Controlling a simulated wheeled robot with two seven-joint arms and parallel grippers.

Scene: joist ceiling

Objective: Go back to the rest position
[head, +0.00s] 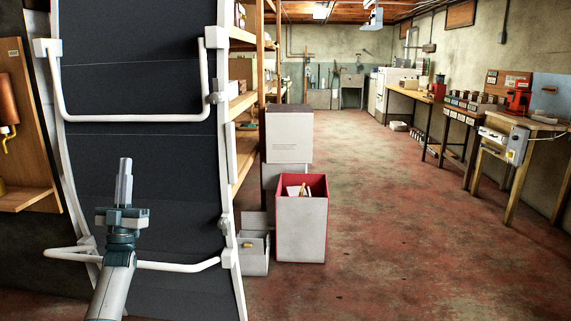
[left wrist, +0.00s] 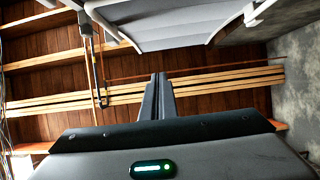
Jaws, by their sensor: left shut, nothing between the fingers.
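My left gripper (head: 124,181) points up in the lower left of the head view, with its fingers together and nothing between them. It stands in front of a large dark panel (head: 140,95) with a white curved frame and white bar handles. In the left wrist view the closed fingers of my left gripper (left wrist: 158,85) point toward the wooden joist ceiling (left wrist: 130,62). My right gripper is in neither view.
A white bin with a red rim (head: 302,222) and stacked boxes (head: 289,135) stand right of the panel. Wooden shelves (head: 245,105) rise behind. Workbenches (head: 520,122) line the right wall. The reddish floor (head: 390,220) between is clear.

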